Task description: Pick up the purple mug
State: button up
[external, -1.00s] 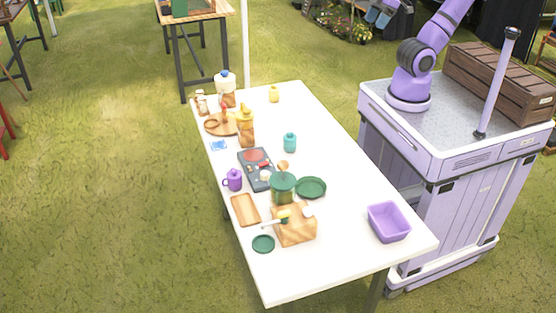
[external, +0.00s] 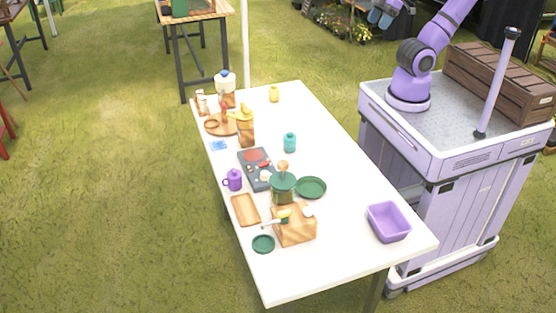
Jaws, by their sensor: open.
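The purple mug (external: 234,180) stands on the left edge of the white table (external: 345,185), with its handle to the left. A dark grey hot plate (external: 257,170) is close to its right, and a wooden tray (external: 245,210) lies just below it in the picture. My gripper (external: 383,17) hangs at the top edge of the view, partly cut off, far from the mug and beyond the table. Its two blue-grey fingers are apart, with nothing seen between them.
A green pot (external: 282,189), a green plate (external: 311,187) and a wooden block (external: 295,226) stand right of the mug. A purple bin (external: 389,222) is near the right corner. The table's right side is mostly clear.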

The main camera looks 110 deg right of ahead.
jog(key=shift+o, duration=0.5)
jog(key=o, duration=0.4)
